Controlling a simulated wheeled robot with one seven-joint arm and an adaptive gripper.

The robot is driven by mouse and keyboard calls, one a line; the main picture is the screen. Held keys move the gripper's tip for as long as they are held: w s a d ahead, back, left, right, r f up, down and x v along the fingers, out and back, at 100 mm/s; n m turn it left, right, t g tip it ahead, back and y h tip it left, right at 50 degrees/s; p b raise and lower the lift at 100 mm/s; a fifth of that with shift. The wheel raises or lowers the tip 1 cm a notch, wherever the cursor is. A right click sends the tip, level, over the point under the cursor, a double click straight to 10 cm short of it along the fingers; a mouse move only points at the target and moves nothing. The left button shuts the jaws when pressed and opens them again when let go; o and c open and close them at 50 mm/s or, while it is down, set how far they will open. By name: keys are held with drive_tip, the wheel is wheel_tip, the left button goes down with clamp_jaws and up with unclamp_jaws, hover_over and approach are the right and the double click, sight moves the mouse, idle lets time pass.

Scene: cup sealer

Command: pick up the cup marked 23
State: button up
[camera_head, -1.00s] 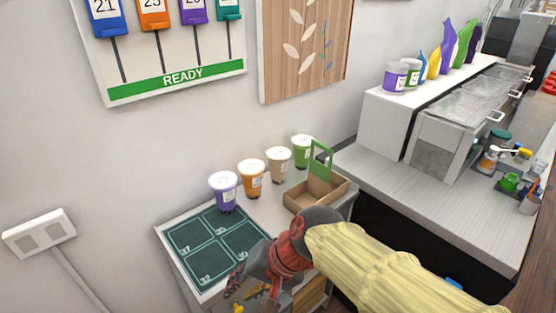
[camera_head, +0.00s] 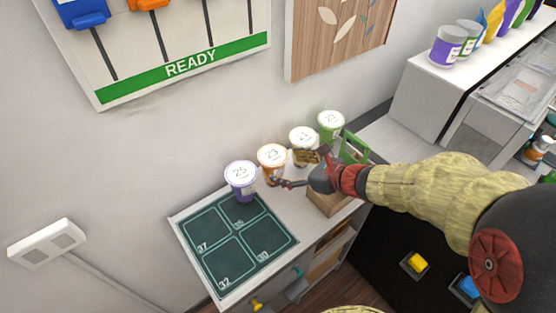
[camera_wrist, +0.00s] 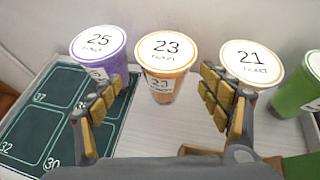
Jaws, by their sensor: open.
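The cup marked 23 (camera_head: 271,164) is orange with a white lid and stands upright in a row on the counter by the wall. It also shows in the wrist view (camera_wrist: 166,60), between and beyond the two fingers. My gripper (camera_head: 291,167) is open and empty in front of it; it also shows in the wrist view (camera_wrist: 160,100). One finger is left of the cup and the other right. I cannot tell whether either finger touches a cup. The purple cup marked 25 (camera_wrist: 97,50) is to the left, and the cup marked 21 (camera_wrist: 252,62) is to the right.
A green cup (camera_head: 331,124) stands at the row's right end. A dark mat (camera_head: 235,244) with numbered squares lies front left.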

sight(273, 161)
drive_tip(key=shift+w+d+f, duration=0.1)
drive_tip(key=shift+w+f, duration=0.15)
drive_tip(key=shift+w, duration=0.1)
drive_tip(key=shift+w+f, duration=0.15)
drive_tip(key=shift+w, duration=0.1)
drive_tip(key=b+x, duration=0.2)
drive_tip(key=x, duration=0.5)
drive_tip(key=shift+w, duration=0.15)
drive_tip(key=shift+c, duration=1)
drive_tip(key=c, duration=1.2)
drive_tip(key=shift+c, duration=0.6)
drive_tip(key=shift+r, duration=0.2)
